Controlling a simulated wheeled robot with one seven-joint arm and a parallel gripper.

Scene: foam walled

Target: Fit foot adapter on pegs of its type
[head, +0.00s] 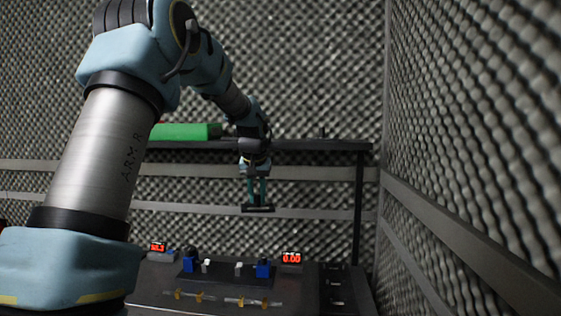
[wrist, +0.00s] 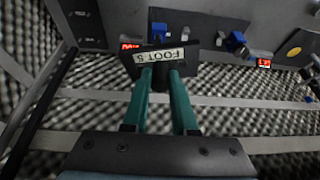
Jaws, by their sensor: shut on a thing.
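My gripper (head: 258,197) hangs in the air above the bench, with teal fingers shut on the foot adapter (head: 258,208). The adapter is a dark flat plate, roughly level in the head view. I cannot make out which parts are pegs of the adapter's type.
Red displays stand behind the base plate at left (head: 158,247) and right (head: 291,258). Clear rods with yellow fittings (head: 250,302) lie in front. A dark shelf (head: 310,146) holding a green block (head: 185,131) is behind my gripper. A foam wall (head: 480,130) closes the right side.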

